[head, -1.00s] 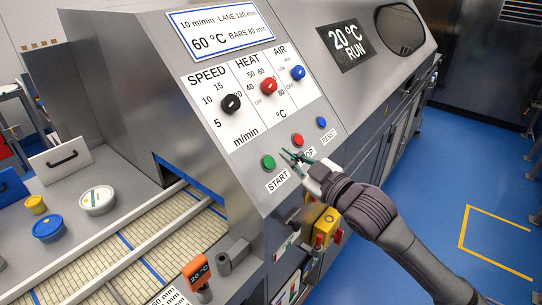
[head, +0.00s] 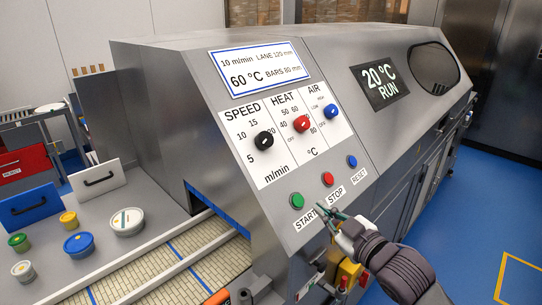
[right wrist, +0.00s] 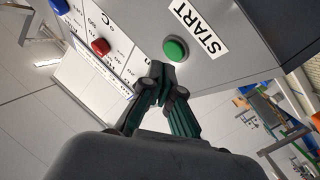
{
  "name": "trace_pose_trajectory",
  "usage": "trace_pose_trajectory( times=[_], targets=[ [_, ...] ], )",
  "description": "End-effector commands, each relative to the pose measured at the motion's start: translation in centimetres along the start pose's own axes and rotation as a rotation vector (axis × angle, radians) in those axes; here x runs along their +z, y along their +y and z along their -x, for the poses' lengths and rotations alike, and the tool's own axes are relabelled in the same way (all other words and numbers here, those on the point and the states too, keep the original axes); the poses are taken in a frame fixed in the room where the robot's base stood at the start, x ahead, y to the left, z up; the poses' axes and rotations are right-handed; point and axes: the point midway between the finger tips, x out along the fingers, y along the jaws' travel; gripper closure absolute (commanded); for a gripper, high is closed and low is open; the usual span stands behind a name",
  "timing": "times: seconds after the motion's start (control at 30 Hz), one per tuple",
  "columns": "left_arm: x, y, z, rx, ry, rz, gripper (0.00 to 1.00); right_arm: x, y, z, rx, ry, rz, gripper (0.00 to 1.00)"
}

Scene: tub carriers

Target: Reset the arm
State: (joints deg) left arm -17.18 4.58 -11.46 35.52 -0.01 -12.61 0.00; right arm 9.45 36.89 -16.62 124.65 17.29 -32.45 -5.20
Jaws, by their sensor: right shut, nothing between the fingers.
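My right gripper (head: 334,215) is shut and empty, just in front of the sloped panel's lower edge, below the STOP label. In the right wrist view its closed fingertips (right wrist: 158,72) show close to the green START button (right wrist: 175,49), with nothing held. In the head view the green START button (head: 297,201), red STOP button (head: 327,179) and blue RESET button (head: 351,161) sit in a row on the panel, uncovered. I cannot tell whether the fingertips touch the panel. My left gripper is not in view.
The steel machine (head: 170,70) carries black, red and blue knobs and a display (head: 380,79) reading 20 °C RUN. A slatted conveyor (head: 150,275) enters it. Several tubs, such as a white one (head: 127,222), stand at the left. Blue floor (head: 470,205) at the right is open.

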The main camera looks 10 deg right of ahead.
Motion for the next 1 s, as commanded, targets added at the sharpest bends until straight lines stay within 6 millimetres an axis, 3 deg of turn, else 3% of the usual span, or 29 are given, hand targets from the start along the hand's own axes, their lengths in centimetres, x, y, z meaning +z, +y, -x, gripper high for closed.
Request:
trace_pose_trajectory(
  times=[0.07,0.2,0.3,0.5,0.83,1.0],
  targets=[
    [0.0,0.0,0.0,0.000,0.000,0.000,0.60,3.5,-3.3,1.5,-0.025,-0.129,-0.076,1.00],
    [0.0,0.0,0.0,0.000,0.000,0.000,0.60,10.4,-9.3,6.5,-0.056,-0.437,-0.225,1.00],
    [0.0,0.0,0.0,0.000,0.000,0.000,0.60,13.8,-12.6,10.7,-0.067,-0.632,-0.310,1.00],
    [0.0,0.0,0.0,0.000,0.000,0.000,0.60,17.4,-16.7,17.6,-0.079,-0.908,-0.425,1.00],
    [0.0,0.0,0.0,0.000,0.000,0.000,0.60,19.4,-21.2,27.0,-0.088,-1.244,-0.561,1.00],
    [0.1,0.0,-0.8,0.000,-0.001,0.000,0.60,24.6,-23.4,25.2,-0.098,-1.255,-0.553,1.00]
  ],
)
